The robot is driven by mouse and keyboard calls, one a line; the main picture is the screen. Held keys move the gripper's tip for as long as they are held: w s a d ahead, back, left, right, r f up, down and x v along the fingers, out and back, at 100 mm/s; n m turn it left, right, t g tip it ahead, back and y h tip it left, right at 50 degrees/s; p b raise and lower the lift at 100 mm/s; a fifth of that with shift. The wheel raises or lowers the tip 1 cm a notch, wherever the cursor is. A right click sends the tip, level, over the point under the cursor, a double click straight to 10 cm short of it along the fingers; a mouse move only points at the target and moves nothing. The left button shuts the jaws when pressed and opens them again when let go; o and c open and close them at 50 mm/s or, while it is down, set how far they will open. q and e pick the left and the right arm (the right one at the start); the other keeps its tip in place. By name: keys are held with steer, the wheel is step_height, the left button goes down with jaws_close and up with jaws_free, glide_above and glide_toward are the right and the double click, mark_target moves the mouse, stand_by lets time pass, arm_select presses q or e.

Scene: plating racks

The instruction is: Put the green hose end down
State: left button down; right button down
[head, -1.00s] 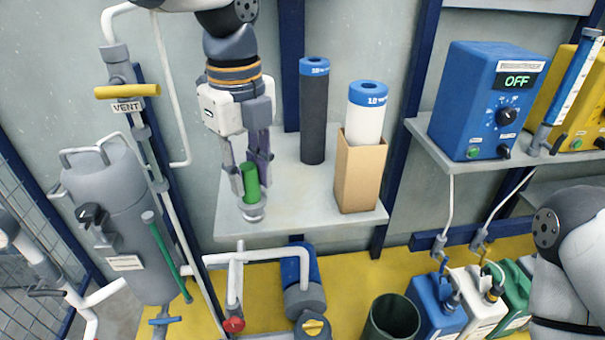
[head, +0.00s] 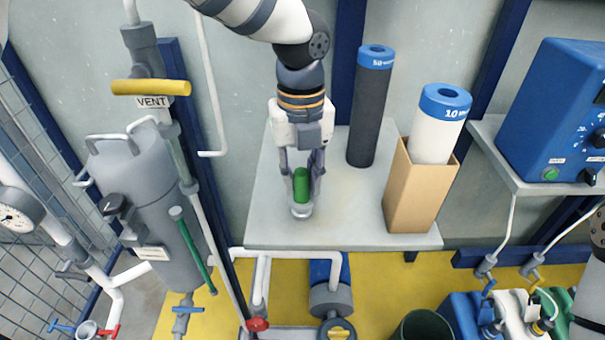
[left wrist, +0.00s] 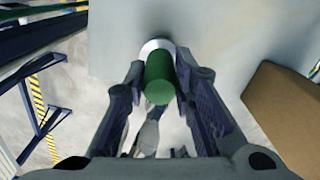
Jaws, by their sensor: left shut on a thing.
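The green hose end (head: 302,186) is a short green cylinder with a grey metal collar at its lower end. My left gripper (head: 302,178) points down and is shut on it, above the left part of the grey shelf (head: 345,225). The hose end stands roughly upright; I cannot tell whether its collar touches the shelf. In the left wrist view the green cylinder (left wrist: 160,80) sits between the two fingers (left wrist: 160,88), with a pale ring beyond it. My right gripper is out of view.
A dark cartridge with a blue cap (head: 370,110) stands behind right on the shelf. A cardboard box (head: 420,190) holding a white cartridge (head: 440,130) stands near the right edge. The yellow-handled vent valve (head: 150,87) and grey tank (head: 155,205) are at left.

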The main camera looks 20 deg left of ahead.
arm_select(q)
steer(key=shift+f, duration=0.1)
steer(key=c, duration=1.3)
jaws_free()
steer(key=shift+c, duration=0.2)
step_height(320, 180, up, 12)
steer(key=shift+r, duration=0.2)
